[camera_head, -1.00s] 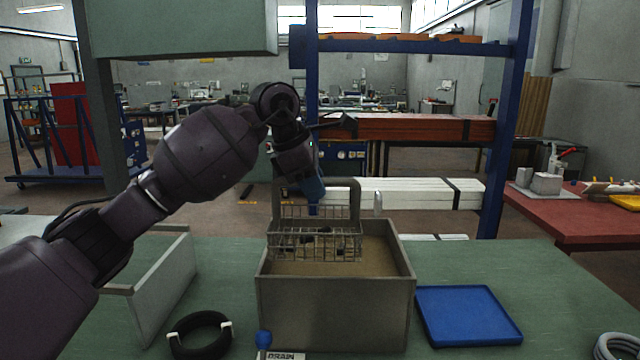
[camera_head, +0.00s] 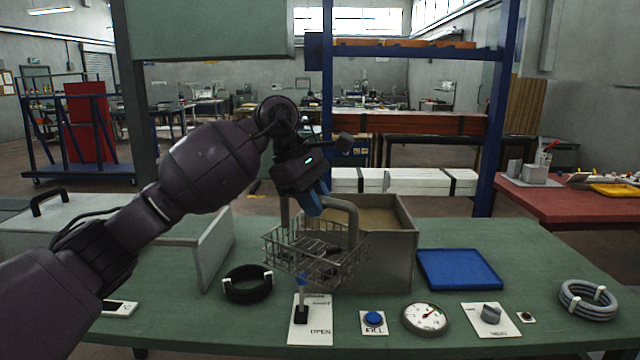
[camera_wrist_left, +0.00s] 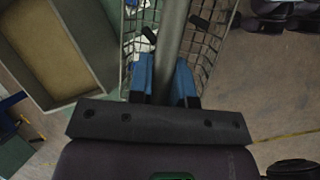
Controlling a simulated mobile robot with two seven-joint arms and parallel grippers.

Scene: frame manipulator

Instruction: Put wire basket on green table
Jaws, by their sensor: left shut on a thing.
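My left gripper (camera_head: 316,198) is shut on the handle of the wire basket (camera_head: 300,262). The basket hangs slightly tilted in front of the grey open tank (camera_head: 385,258), overlapping the tank's front-left part in the picture. Small dark parts show in the basket. In the left wrist view, the blue fingers (camera_wrist_left: 168,78) hold the handle bar, with the basket mesh (camera_wrist_left: 212,35) beyond them. The green table (camera_head: 545,262) lies below; the basket looks raised above it. My right gripper is not in view.
A lever plate (camera_head: 312,330), blue button (camera_head: 373,319), gauge (camera_head: 425,318) and knob plate (camera_head: 490,318) line the front. A black coil (camera_head: 247,284) lies left, a blue tray (camera_head: 460,268) and grey coil (camera_head: 588,299) right. Bare tabletop shows between the blue tray and grey coil.

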